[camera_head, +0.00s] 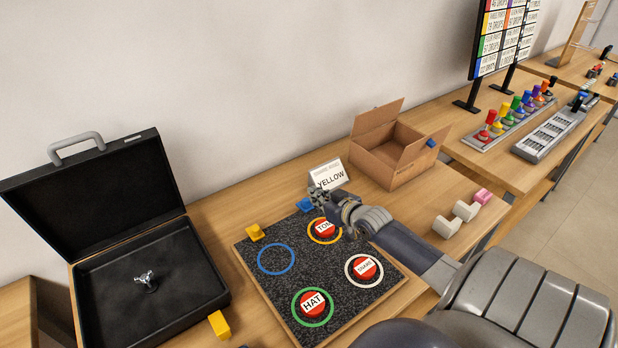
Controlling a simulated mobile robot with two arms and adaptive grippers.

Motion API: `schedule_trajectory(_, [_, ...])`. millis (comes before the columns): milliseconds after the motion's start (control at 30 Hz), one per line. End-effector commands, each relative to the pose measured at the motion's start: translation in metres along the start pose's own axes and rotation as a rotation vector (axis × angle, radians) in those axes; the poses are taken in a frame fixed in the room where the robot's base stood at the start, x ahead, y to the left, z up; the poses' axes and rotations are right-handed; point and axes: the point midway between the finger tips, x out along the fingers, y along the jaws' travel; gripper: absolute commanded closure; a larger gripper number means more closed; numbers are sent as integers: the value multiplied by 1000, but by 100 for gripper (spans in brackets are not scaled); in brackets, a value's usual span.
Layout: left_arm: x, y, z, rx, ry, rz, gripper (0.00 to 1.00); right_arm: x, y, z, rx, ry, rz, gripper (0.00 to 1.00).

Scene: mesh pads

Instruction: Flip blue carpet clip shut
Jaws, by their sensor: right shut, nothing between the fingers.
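The dark speckled mat (268,289) lies on the wooden table with colored rings on it. A blue clip (304,205) sits at its far edge, just left of my right gripper. A yellow clip (255,232) sits at the mat's far left corner. My right gripper (318,197) is shut and empty over the far edge, beside the blue clip. I cannot tell whether it touches the clip, or whether the clip is open or shut. My left gripper is not in view.
Red buttons labelled HAT (312,303) and SHAPE (365,268) stand on the mat; another (325,229) is near my right gripper. A "YELLOW" card (329,177) and a cardboard box (385,158) stand behind. An open black case (88,302) is left, with a yellow piece (219,324) beside it.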

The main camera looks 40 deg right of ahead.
Motion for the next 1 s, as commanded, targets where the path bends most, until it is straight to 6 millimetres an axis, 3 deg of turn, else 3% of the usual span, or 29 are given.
schedule_trajectory(333, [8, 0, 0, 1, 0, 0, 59, -30, 0, 18, 1, 0, 0, 100])
schedule_trajectory(1000, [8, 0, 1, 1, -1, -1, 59, -32, 0, 18, 0, 1, 0, 100])
